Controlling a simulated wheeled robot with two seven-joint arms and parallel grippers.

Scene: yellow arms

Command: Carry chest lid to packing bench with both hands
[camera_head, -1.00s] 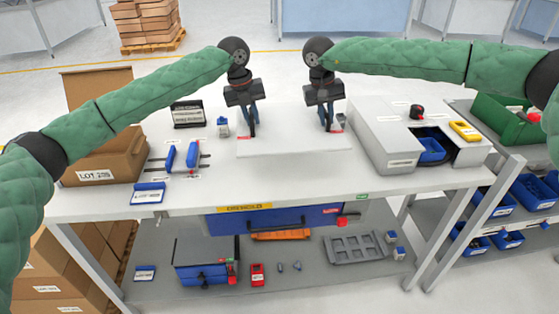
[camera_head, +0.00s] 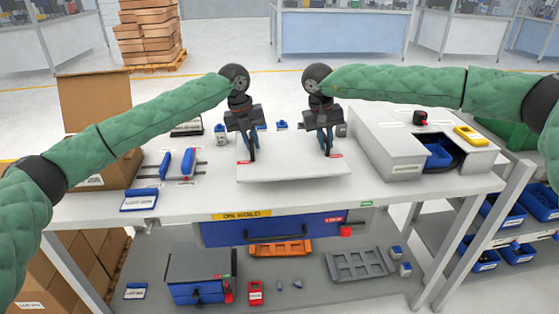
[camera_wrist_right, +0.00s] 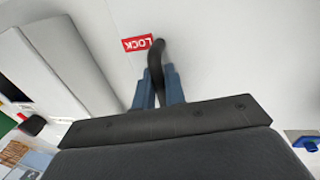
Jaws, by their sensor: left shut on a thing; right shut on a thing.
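The chest lid is a flat white panel (camera_head: 292,172) with red labels near its handles, held level over the middle of the bench top. I cannot tell whether it touches the bench. My left gripper (camera_head: 252,154) is shut on the lid's left handle. My right gripper (camera_head: 327,152) is shut on the right handle. In the right wrist view the blue fingers (camera_wrist_right: 159,88) close around a dark curved handle (camera_wrist_right: 156,60) beside a red LOCK label. The bench (camera_head: 400,192) has a pale top, a blue drawer and a lower shelf.
A grey box with a blue bin (camera_head: 438,152) stands right of the lid. Blue upright pieces (camera_head: 188,162) on a rail and an open cardboard box (camera_head: 115,168) stand left. Small blue items (camera_head: 282,125) sit behind the lid. A rack of blue bins (camera_head: 500,215) is at right.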

